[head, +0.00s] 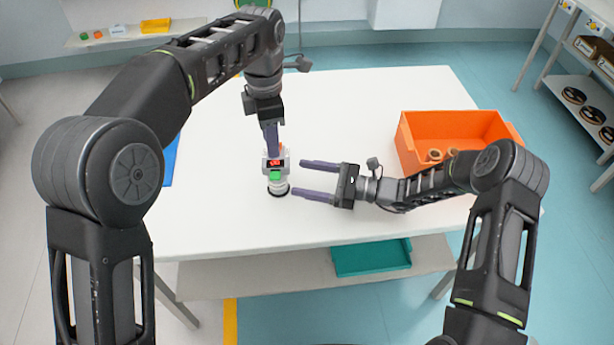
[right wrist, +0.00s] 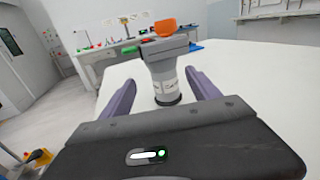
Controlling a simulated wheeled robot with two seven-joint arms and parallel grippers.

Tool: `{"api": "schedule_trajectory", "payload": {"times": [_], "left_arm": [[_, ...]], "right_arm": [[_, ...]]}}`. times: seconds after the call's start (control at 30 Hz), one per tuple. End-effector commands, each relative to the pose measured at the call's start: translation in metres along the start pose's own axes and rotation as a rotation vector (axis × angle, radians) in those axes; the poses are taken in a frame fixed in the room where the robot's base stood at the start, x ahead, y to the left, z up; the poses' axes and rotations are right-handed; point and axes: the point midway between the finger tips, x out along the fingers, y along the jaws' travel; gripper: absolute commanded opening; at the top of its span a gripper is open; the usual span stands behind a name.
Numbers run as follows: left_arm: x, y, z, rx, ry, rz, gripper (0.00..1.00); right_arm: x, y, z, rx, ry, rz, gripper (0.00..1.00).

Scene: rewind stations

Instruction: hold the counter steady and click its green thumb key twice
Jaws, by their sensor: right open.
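The counter (head: 278,186) stands upright on the white table, with a pale round body, a dark base ring and a grey head. It also shows in the right wrist view (right wrist: 164,80). Its green thumb key (head: 275,175) (right wrist: 130,49) sticks out on the near side, below a red display (head: 275,163). An orange part (right wrist: 166,28) tops it. My right gripper (head: 299,178) is open and empty just right of the counter, fingers pointing at its body. My left gripper (head: 271,150) points down at the head's far side; its fingers overlap, and contact cannot be told.
An orange bin (head: 460,125) with several tan rings stands at the table's right. A teal tray (head: 372,258) lies on the shelf below. A blue item (head: 170,162) lies at the left edge, partly behind my left arm.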

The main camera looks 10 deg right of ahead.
Motion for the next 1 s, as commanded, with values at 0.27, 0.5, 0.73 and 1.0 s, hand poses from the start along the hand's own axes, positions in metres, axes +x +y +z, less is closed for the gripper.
{"api": "schedule_trajectory", "payload": {"times": [0.27, 0.5, 0.73, 1.0], "left_arm": [[0.000, 0.000, 0.000, 0.000, 0.000, 0.000, 0.36], [0.000, 0.000, 0.000, 0.000, 0.000, 0.000, 0.36], [0.000, 0.000, 0.000, 0.000, 0.000, 0.000, 0.36], [0.000, 0.000, 0.000, 0.000, 0.000, 0.000, 0.36]], "right_arm": [[0.001, -0.006, -0.002, 0.038, -0.011, -0.009, 0.71], [0.005, -0.005, -0.002, 0.037, -0.011, -0.007, 0.71], [0.029, -0.004, -0.002, 0.036, -0.011, -0.005, 0.71], [0.068, -0.005, -0.001, 0.036, -0.011, -0.005, 0.71]]}}
